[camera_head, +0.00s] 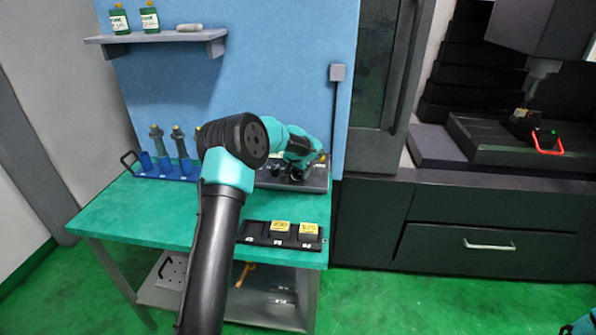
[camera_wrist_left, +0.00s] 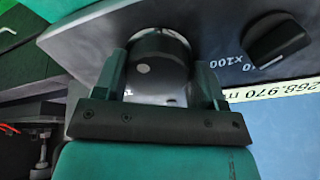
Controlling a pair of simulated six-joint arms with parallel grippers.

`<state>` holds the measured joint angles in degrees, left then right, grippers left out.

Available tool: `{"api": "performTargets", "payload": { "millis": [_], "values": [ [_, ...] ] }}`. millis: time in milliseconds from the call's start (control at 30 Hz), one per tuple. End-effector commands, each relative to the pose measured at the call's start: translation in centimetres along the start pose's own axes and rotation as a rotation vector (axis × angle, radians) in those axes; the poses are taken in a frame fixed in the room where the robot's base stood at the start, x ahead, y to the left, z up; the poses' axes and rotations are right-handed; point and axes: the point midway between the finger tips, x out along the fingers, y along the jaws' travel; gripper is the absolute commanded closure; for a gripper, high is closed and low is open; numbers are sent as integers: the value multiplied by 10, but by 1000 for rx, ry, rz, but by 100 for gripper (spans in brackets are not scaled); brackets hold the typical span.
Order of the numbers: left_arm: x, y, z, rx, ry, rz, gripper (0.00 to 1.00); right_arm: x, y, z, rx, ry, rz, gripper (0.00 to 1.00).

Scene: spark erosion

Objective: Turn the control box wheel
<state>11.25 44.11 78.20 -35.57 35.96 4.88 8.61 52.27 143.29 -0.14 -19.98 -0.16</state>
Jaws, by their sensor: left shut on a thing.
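The control box (camera_head: 318,184) is a dark, low unit at the back right of the green table, partly hidden behind my left arm. Its grey panel (camera_wrist_left: 225,50) fills the upper left wrist view. The wheel (camera_wrist_left: 158,58) is round and black with a light dot on its face. My left gripper (camera_wrist_left: 160,84) has a finger on each side of the wheel and is shut on it. In the head view the left gripper (camera_head: 299,174) is over the control box, and the wheel is too hidden to make out.
A smaller black selector knob (camera_wrist_left: 277,40) with printed marks sits right of the wheel, above a pale number display (camera_wrist_left: 280,112). A blue rack (camera_head: 165,172) with several upright tools stands at the table's left. A black tray (camera_head: 255,238) with yellow-topped blocks lies at the front right.

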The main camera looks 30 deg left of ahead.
Motion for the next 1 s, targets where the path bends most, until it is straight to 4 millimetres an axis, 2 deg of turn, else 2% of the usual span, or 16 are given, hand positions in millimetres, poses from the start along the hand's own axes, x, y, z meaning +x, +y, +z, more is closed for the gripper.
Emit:
{"api": "performTargets", "payload": {
  "millis": [33,233,267,467,767,867,1000],
  "values": [
    [1,6,0,5,-2,6,59,0,0,0,0,0,0,57],
    [2,6,0,3,-3,7,59,0,0,0,0,0,0,57],
    [2,7,0,3,-3,7,34,0,0,0,0,0,0,57],
    [2,5,0,2,-3,6,16,0,0,0,0,0,0,57],
    [-1,3,0,0,-2,3,16,0,0,0,0,0,0,57],
    [-7,2,0,0,-2,3,16,0,0,0,0,0,0,57],
    [-25,2,-1,0,0,2,16,0,0,0,0,0,0,57]
  ]
}}
